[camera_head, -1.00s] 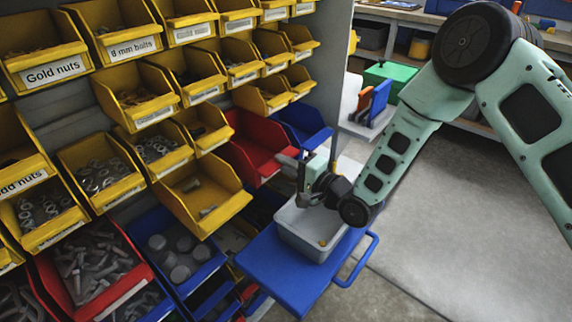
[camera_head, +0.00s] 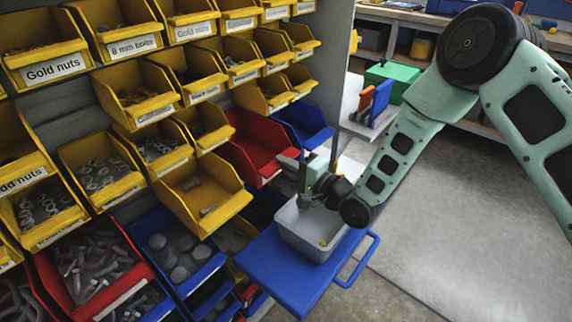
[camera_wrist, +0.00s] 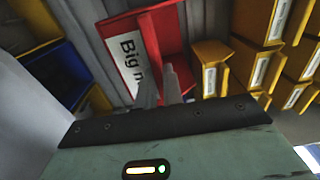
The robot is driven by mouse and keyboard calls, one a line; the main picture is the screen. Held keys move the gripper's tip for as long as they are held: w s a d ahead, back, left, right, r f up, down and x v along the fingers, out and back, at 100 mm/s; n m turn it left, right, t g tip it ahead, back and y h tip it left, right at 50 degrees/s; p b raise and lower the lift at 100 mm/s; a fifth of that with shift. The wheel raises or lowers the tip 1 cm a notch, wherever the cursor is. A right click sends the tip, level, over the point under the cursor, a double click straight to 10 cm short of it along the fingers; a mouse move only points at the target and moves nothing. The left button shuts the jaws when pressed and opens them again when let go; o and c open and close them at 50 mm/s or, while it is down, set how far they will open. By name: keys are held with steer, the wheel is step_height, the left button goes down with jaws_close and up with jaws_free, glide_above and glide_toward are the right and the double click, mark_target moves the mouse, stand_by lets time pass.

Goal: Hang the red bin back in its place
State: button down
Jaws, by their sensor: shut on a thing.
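The red bin (camera_head: 262,140) is at the rack, right of the yellow bins and beside a blue bin. It looks empty. Its front edge faces my gripper (camera_head: 304,172). In the wrist view the red bin (camera_wrist: 166,30) shows a white label reading "Big n", partly cut off by my fingers. My gripper (camera_wrist: 160,92) is shut on the front edge of the red bin, near one end of the label. The back of the bin is hidden, so I cannot tell whether it is hooked on the rack.
A grey tub (camera_head: 312,232) stands on a blue cart (camera_head: 290,275) just below my gripper. Several yellow bins (camera_head: 205,195) of hardware fill the rack on the left. The blue bin (camera_head: 303,122) is close on the right. The floor (camera_head: 450,220) on the right is clear.

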steer(key=shift+f+b, duration=0.6)
steer(key=shift+f, duration=0.15)
stand_by(0.3)
steer(key=c, duration=1.5)
jaws_free()
steer(key=shift+o, duration=0.2)
steer(key=shift+d, duration=0.1)
